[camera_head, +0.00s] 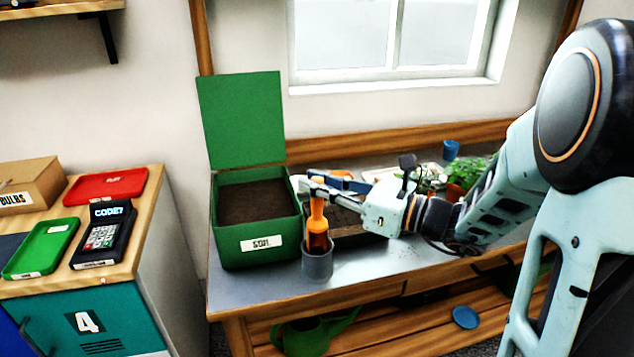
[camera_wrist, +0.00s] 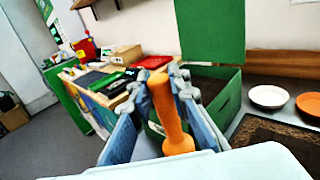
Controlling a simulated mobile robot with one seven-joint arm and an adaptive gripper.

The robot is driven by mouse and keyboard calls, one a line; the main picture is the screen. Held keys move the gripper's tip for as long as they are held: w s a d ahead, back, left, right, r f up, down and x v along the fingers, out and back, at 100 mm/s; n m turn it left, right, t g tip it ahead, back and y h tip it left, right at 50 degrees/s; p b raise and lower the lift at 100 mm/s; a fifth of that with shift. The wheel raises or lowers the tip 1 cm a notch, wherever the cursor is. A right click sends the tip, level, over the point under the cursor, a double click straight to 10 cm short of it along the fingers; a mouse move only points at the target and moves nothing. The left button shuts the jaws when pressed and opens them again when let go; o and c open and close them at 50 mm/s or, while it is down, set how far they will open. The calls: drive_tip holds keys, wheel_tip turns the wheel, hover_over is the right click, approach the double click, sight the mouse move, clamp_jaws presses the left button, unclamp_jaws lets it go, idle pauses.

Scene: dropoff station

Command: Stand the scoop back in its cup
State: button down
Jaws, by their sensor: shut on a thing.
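The orange scoop (camera_head: 317,222) is upright, with its handle between the fingers of my gripper (camera_head: 322,186) in the head view. In the wrist view the scoop (camera_wrist: 166,112) stands between the two blue finger pads of my gripper (camera_wrist: 160,84), which is shut on it. The grey cup (camera_head: 317,266) stands on the table's front part, directly below the scoop. The scoop's lower end overlaps the cup's mouth and appears to be inside the rim. I cannot tell whether it touches the bottom. The cup does not show in the wrist view.
A green soil box (camera_head: 254,243) with its lid up stands left of the cup. A dark tray (camera_wrist: 270,140) lies behind my gripper, near a white saucer (camera_wrist: 269,97) and an orange saucer (camera_wrist: 309,104). Potted plants (camera_head: 462,178) stand right. The metal tabletop (camera_head: 365,269) is clear right of the cup.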

sight(317, 214)
drive_tip(key=shift+f, duration=0.2)
drive_tip(key=shift+f+b, duration=0.35)
drive_tip(key=shift+b, duration=0.05)
drive_tip(key=shift+f, duration=0.2)
idle(0.5)
drive_tip(key=shift+f+b, duration=0.4)
drive_tip(key=shift+f, duration=0.2)
idle(0.3)
drive_tip(key=shift+f+b, duration=0.4)
drive_tip(key=shift+f, duration=0.2)
idle(0.4)
